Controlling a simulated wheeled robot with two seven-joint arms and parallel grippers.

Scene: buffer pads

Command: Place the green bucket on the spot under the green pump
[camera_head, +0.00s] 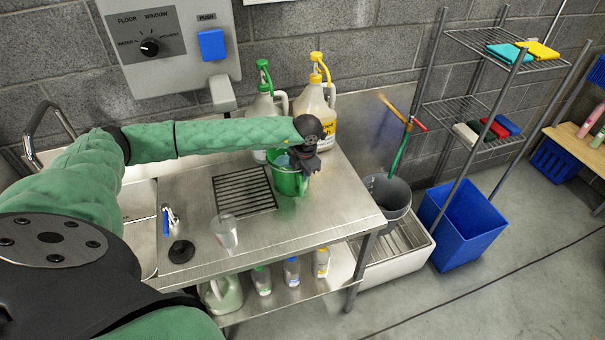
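The green bucket (287,183) stands upright on, or just above, the steel counter (335,205), at the right edge of a dark drain grate (243,191). My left gripper (308,168) reaches in from the left and points down at the bucket's right rim. Its fingers overlap the rim, and I cannot tell whether they are closed on it. My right gripper is not in view.
A yellow-pump jug (317,110) stands right of the green-pump one. A clear cup (226,232) and a black disc (181,251) are at the counter's front left. A grey mop bucket (389,195) and blue bin (464,225) stand right. The counter's front right is clear.

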